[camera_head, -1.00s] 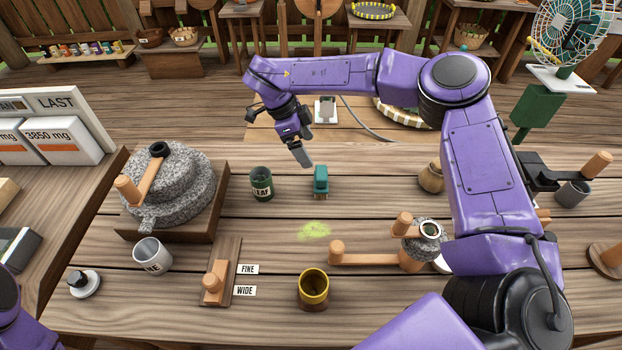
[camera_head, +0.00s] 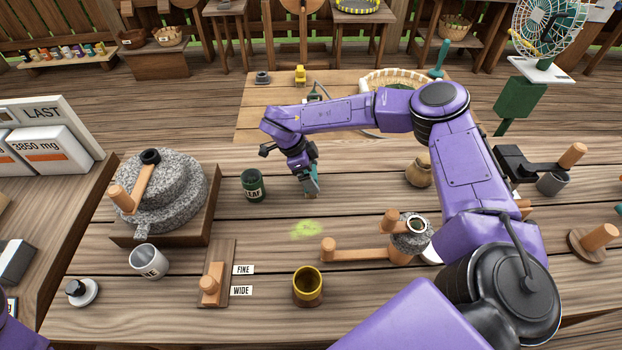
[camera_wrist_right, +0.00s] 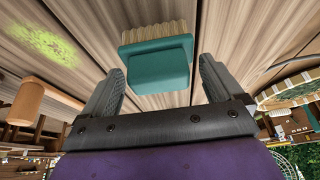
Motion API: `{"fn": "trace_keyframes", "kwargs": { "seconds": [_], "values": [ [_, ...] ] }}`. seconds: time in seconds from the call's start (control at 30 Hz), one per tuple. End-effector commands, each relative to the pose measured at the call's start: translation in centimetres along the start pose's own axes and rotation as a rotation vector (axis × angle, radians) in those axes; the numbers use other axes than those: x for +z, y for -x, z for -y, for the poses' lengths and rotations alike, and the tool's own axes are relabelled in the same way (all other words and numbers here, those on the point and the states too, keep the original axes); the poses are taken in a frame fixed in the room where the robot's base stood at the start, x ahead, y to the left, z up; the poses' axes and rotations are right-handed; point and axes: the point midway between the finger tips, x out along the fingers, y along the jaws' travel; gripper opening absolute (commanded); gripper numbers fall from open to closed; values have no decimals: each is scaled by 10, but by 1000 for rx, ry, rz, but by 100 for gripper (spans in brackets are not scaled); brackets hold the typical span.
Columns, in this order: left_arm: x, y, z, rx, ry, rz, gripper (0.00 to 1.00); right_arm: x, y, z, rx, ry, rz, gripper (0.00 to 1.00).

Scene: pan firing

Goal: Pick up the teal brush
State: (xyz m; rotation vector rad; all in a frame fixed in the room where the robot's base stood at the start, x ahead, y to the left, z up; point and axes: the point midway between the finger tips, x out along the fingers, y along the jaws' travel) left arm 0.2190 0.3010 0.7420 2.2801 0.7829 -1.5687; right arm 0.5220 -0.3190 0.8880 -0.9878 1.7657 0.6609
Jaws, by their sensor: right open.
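The teal brush (camera_wrist_right: 158,65) has a teal body and pale bristles, and stands on the wooden table. In the right wrist view it lies between and just beyond the open fingers of my right gripper (camera_wrist_right: 163,85), with no clear contact. In the head view my right gripper (camera_head: 311,190) is over the brush and hides most of it. My left gripper is not in view; only a bit of purple arm shows at the lower left corner.
A green leaf jar (camera_head: 254,187) stands just left of the gripper. A yellow-green powder patch (camera_head: 306,229) lies in front. A stone mill (camera_head: 165,195) is at left, a yellow cup (camera_head: 307,288) in front, a wooden-handled tool (camera_head: 360,250) at right.

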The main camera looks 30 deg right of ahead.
Motion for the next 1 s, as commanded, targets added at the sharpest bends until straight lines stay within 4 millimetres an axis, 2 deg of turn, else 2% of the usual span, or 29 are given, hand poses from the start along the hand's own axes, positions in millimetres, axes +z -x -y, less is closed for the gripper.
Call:
{"fn": "trace_keyframes", "kwargs": {
  "seconds": [0.03, 0.13, 0.17, 0.47, 0.63, 0.7, 0.9, 1.0],
  "values": [
    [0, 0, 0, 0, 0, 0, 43, 0, 0, 0, 0, 0, 0, 87],
    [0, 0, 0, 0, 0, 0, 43, 0, 0, 0, 0, 0, 0, 55],
    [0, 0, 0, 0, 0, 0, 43, 0, 0, 0, 0, 0, 0, 51],
    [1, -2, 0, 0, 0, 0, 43, 0, 2, 0, -1, 0, 0, 50],
    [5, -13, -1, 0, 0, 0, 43, -6, 17, 1, -4, -1, 3, 50],
    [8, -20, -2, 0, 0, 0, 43, -9, 32, 0, -8, 1, 3, 50],
    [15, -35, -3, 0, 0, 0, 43, 9, 99, -22, -9, 1, 1, 50],
    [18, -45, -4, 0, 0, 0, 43, 30, 121, -37, -6, 4, -1, 50]
  ]
}}
